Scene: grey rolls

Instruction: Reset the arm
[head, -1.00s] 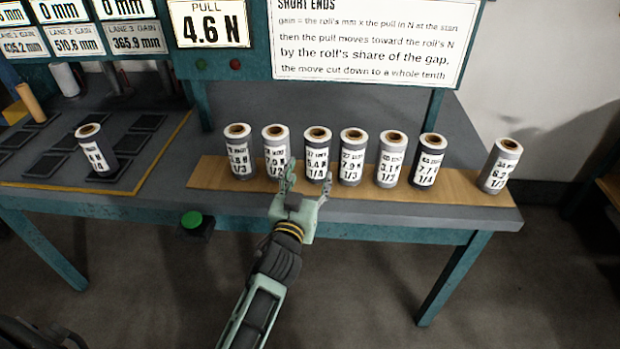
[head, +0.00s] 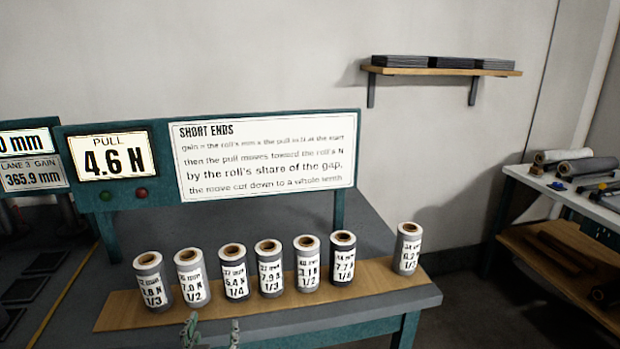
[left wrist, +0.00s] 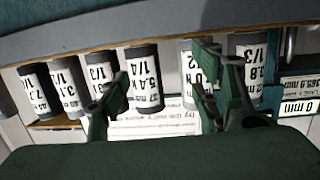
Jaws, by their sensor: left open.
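My left gripper (head: 212,332) shows at the bottom edge of the head view, only its fingertips in frame. It is open and empty, in front of the 7.0 N roll (head: 190,278) and the 5.4 N roll (head: 234,275). In the left wrist view the open fingers (left wrist: 162,85) stand apart. The picture there is upside down. The 5.4 N roll (left wrist: 143,72) shows between the fingers, and a finger partly covers the 7.0 N roll (left wrist: 187,70). I cannot tell whether a finger touches a roll. My right gripper is not in view.
Several labelled grey rolls stand upright in a row on the wooden strip (head: 118,314); the 6.2 N roll (head: 408,250) stands apart at the right end. Behind them is a sign board (head: 262,160) with a 4.6 N pull display (head: 113,156). A side bench (head: 590,200) stands at right.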

